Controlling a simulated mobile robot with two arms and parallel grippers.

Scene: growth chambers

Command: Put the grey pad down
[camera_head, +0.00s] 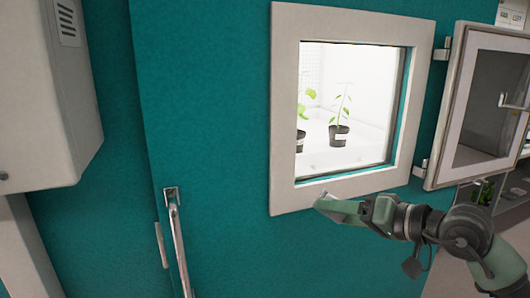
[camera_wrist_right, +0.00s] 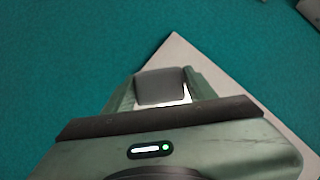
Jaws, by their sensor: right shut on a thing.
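The grey pad (camera_wrist_right: 161,86) sits between the two green fingers of my right gripper (camera_wrist_right: 160,92) in the right wrist view. The gripper is shut on it. In the head view my right gripper (camera_head: 345,210) reaches in from the right, in front of the lower edge of the pale window frame (camera_head: 345,193). The pad is small and hard to make out there. I cannot tell whether the pad or gripper touches the frame. My left gripper is not in view.
The teal chamber wall (camera_head: 215,110) fills the middle, with a metal handle (camera_head: 178,240) low down. Potted plants (camera_head: 339,130) stand inside the lit window opening. A small framed door (camera_head: 490,100) hangs open at right. A grey-white cabinet (camera_head: 45,100) is at left.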

